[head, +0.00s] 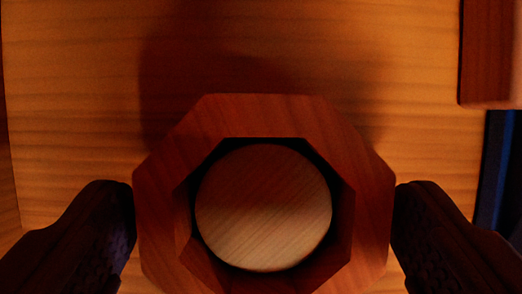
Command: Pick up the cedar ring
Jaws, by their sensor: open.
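The cedar ring (262,115) is a reddish-brown octagonal wooden ring in the lower middle of the head view. Its lower edge is cut off by the frame. A pale round wooden piece (263,208) shows inside its opening, with a dark gap around most of it. My gripper (264,208) is open, with one dark finger on the left and one on the right of the ring. Both fingertips are very close to the ring's outer sides; I cannot tell whether they touch it.
The ring is over a light wooden surface (70,110), which is clear to the left and above. A reddish-brown wooden block (491,52) is at the upper right. A dark blue area (497,170) lies beyond the surface's right edge.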

